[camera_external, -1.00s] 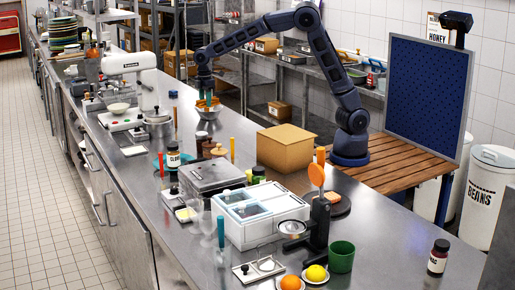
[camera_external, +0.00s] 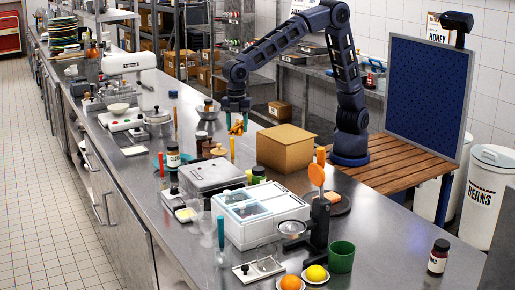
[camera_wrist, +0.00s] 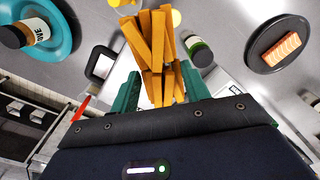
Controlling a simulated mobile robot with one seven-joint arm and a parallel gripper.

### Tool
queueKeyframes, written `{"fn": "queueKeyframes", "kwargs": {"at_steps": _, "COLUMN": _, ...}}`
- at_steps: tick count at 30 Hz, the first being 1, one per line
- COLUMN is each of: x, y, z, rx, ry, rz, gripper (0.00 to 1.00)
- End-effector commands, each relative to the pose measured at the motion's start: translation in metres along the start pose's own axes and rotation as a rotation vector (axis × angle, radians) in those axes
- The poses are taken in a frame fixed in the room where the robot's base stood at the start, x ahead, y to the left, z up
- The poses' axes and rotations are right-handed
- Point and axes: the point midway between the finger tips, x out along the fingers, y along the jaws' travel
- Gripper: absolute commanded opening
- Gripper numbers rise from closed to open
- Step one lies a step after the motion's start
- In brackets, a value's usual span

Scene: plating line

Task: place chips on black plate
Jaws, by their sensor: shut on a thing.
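My gripper (camera_external: 238,113) is shut on a bundle of yellow-orange chips (camera_external: 237,127) and holds them above the steel counter. The wrist view shows the chips (camera_wrist: 158,45) as long sticks pointing up and out between the green fingers (camera_wrist: 160,92). A round black plate (camera_wrist: 258,60) lies at the upper right of the wrist view, with a pink-orange salmon piece (camera_wrist: 281,50) on it. It appears to be the dark round plate (camera_external: 346,210) right of the white container in the outside view. The chips are apart from the plate.
A cardboard box (camera_external: 286,150) stands right of my gripper. A teal plate with a jar (camera_wrist: 33,32) is at the wrist view's upper left. A white lidded container (camera_external: 262,228) and a green cup (camera_external: 341,257) stand nearer.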

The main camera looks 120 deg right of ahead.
Motion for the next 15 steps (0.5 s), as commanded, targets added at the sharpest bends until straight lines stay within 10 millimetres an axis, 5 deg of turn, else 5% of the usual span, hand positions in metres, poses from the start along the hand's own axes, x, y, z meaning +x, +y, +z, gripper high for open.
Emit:
{"fn": "queueKeyframes", "kwargs": {"at_steps": 6, "x": -0.003, "y": -0.084, "z": -0.055, "rx": -0.175, "ry": -0.003, "rz": 0.001, "gripper": 0.24}}
{"fn": "queueKeyframes", "kwargs": {"at_steps": 15, "x": -0.007, "y": -0.205, "z": -0.106, "rx": -0.413, "ry": -0.008, "rz": 0.007, "gripper": 0.24}}
